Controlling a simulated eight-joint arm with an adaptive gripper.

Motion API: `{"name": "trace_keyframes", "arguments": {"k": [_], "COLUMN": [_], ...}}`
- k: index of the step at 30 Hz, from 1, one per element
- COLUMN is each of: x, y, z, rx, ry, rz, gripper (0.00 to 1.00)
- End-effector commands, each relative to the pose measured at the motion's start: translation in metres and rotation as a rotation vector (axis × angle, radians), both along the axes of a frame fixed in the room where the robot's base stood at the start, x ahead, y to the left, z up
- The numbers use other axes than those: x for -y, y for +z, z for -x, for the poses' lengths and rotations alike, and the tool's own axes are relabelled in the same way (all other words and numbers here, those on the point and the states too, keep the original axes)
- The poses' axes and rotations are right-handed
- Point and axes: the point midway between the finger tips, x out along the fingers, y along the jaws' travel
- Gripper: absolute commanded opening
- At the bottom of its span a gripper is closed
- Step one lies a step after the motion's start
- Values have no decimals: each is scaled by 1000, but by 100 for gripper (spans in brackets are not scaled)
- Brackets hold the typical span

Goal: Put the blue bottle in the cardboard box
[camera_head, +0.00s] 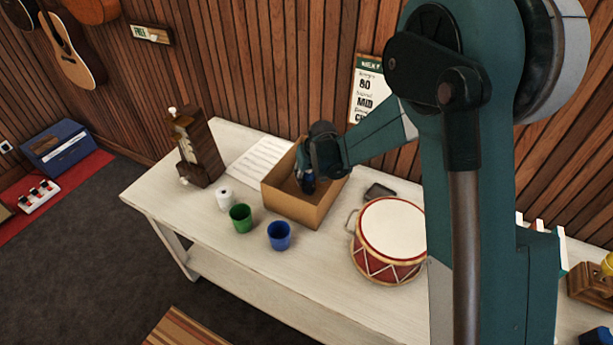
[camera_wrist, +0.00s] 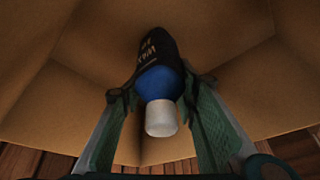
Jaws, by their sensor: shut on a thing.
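The blue bottle (camera_wrist: 158,82) has a white cap and a dark label with pale lettering. My gripper (camera_wrist: 160,98) is shut on it near the cap end, with one finger on each side. In the wrist view the cardboard box's walls (camera_wrist: 60,95) surround the bottle. In the head view the open cardboard box (camera_head: 296,205) stands on the white table, and my gripper (camera_head: 308,178) reaches down into its opening. The bottle shows there as a small dark blue patch (camera_head: 308,185). I cannot tell whether the bottle touches the box floor.
A wooden metronome-like object (camera_head: 198,148) stands at the left end.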

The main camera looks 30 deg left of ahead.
Motion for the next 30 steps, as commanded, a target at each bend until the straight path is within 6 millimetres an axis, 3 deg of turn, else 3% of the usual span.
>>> {"name": "trace_keyframes", "arguments": {"k": [7,8,11,30], "x": [0,0,0,3], "y": [-4,-3,-3,8], "z": [0,0,0,2], "rx": [0,0,0,0], "ry": [0,0,0,0], "rz": [0,0,0,0], "gripper": [16,34,46,46]}}
